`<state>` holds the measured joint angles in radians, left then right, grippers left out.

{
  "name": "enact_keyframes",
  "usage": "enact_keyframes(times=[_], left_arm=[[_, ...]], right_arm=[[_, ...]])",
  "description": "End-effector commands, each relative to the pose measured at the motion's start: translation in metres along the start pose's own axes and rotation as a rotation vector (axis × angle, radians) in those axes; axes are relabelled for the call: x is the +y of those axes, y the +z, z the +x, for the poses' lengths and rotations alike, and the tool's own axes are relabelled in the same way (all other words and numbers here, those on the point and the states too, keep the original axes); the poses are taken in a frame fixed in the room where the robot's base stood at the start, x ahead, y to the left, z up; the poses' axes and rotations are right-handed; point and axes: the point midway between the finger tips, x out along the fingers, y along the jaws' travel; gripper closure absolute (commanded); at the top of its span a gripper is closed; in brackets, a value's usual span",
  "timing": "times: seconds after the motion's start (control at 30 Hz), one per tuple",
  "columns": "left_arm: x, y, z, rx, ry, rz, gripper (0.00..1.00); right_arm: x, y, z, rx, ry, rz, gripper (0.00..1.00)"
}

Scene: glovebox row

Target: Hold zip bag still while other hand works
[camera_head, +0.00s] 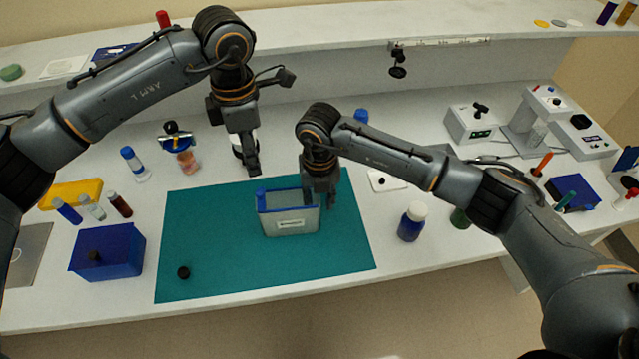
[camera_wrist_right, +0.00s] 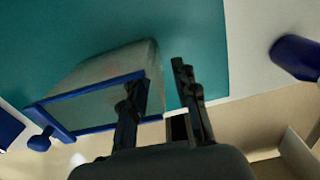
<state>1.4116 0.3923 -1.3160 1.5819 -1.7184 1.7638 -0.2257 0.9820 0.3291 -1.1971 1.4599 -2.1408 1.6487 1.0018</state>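The zip bag (camera_head: 290,222) is a translucent pouch with a blue rim and a white label, standing on the teal mat (camera_head: 215,260). In the right wrist view the bag (camera_wrist_right: 105,75) is left of centre, its blue rim towards the camera. My right gripper (camera_head: 320,195) is at the bag's right end. Its two fingers (camera_wrist_right: 160,95) are apart; one overlaps the bag's edge in the picture, and I cannot tell whether it touches. My left gripper (camera_head: 248,165) points down behind and left of the bag, apart from it; its finger opening is unclear.
A blue box (camera_head: 107,252) stands left of the mat, with several small vials behind it. A small black cap (camera_head: 183,272) lies on the mat's front left. A blue bottle with a white cap (camera_head: 411,222) stands right of the mat. The mat's front is mostly clear.

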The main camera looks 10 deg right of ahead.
Motion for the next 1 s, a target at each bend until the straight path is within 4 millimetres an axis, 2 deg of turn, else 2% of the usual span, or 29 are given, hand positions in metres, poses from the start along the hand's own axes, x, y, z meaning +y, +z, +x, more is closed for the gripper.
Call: enact_keyframes(times=[0.1,0.3,0.63,0.67,0.8,1.0], left_arm=[[0.0,0.0,0.0,0.0,0.0,0.0,0.62],[0.0,0.0,0.0,0.0,0.0,0.0,0.62],[0.0,0.0,0.0,0.0,0.0,0.0,0.62],[0.0,0.0,0.0,0.0,0.0,0.0,0.62],[0.0,0.0,0.0,0.0,0.0,0.0,0.62],[0.0,0.0,0.0,0.0,0.0,0.0,0.62]], right_arm=[[0.0,-0.001,0.019,0.003,-0.001,0.0,0.71],[0.0,-0.001,0.037,0.002,0.0,0.0,0.71],[0.0,0.0,0.041,0.0,0.0,-0.001,0.71],[0.0,0.0,0.041,0.0,0.0,-0.001,0.73],[0.0,0.0,0.041,0.0,0.001,0.0,1.0],[0.0,0.0,0.041,0.0,0.001,0.0,1.0]])
